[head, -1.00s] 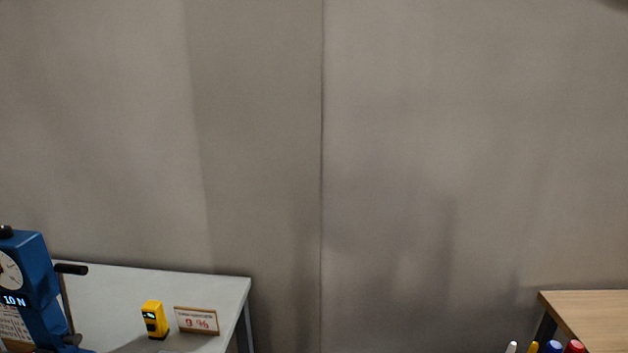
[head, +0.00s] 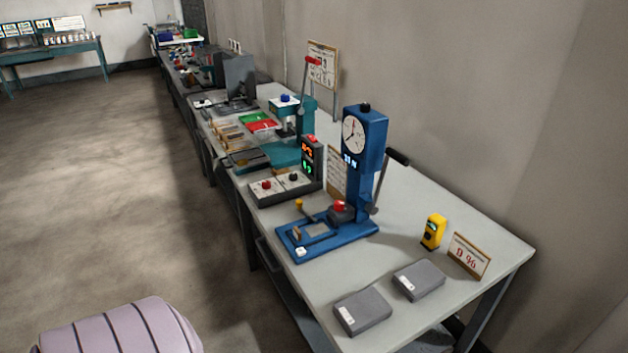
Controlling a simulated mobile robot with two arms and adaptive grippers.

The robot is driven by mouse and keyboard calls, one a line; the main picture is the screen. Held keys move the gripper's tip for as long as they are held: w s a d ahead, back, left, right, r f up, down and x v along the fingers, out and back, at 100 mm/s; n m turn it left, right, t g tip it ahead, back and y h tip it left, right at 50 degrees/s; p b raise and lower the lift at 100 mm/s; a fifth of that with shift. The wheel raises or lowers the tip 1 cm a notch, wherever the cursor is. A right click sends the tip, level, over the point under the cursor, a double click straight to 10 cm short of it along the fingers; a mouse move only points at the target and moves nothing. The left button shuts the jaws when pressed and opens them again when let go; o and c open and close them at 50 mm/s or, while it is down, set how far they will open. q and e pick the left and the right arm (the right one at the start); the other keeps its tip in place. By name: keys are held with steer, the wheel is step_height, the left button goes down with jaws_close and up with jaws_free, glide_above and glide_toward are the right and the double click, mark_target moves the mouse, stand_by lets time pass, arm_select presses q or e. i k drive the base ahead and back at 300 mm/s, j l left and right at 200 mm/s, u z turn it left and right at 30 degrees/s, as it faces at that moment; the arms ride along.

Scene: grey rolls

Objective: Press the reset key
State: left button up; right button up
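No key can be read as the reset key at this size. The blue tester (head: 363,140) stands on the bench with a round dial, a small lit display, a black side lever and a red knob (head: 339,206) low on it. A small white key (head: 301,252) sits at the front corner of its blue base. Behind it, a button box (head: 281,186) carries a red and a black button, beside a dark counter (head: 311,158) with red and green digits. Neither of my grippers is in view.
The light grey bench (head: 423,218) runs back along the right wall. Two grey boxes (head: 362,310), a yellow meter (head: 433,231) and a percent sign (head: 469,256) stand near its front end.

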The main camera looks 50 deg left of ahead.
mark_target(300, 253)
steer(key=u, duration=1.3)
